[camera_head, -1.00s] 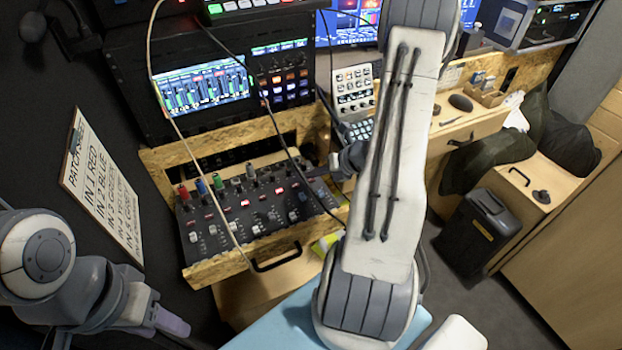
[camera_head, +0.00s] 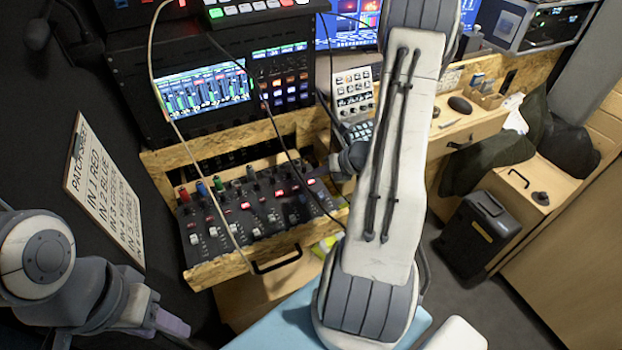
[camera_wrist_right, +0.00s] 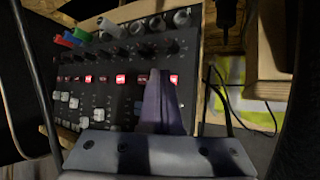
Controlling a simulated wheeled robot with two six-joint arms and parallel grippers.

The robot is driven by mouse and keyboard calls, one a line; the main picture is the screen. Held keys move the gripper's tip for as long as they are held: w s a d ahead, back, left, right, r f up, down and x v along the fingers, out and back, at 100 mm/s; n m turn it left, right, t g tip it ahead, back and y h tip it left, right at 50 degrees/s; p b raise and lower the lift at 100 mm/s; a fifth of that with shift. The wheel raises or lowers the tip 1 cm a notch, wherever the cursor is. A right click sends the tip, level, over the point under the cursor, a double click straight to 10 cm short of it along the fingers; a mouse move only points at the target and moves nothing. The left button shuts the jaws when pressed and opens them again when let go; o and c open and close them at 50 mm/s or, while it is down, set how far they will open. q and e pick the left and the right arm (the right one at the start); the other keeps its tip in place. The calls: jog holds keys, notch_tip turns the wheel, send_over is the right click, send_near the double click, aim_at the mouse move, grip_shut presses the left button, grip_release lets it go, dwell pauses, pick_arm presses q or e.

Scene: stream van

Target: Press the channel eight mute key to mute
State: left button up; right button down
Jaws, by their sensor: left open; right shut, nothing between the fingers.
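The mixer (camera_head: 262,222) sits in a wooden drawer, with a row of mute keys across its panel. In the right wrist view, the key at the right end of the row (camera_wrist_right: 174,79), where channel eight appears to be, glows red. Several other keys are also lit. My right gripper (camera_wrist_right: 160,76) is shut and empty, its tip over the panel just left of that key and partly hiding the row. I cannot tell whether it touches. It also shows at the mixer's right end in the head view (camera_head: 318,173). My left gripper (camera_head: 176,325) is open at lower left, away from the mixer.
Cables, one pale (camera_head: 205,165) and one dark, hang across the mixer. Coloured plugs (camera_wrist_right: 80,34) and grey plugs stand along its back edge. A patch sheet board (camera_head: 103,190) leans at left. My right arm covers the middle of the head view.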

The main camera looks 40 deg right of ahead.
jog(key=shift+r, duration=0.15)
notch_tip(320, 180, up, 6)
jog(key=p, duration=0.5)
dwell(0.3)
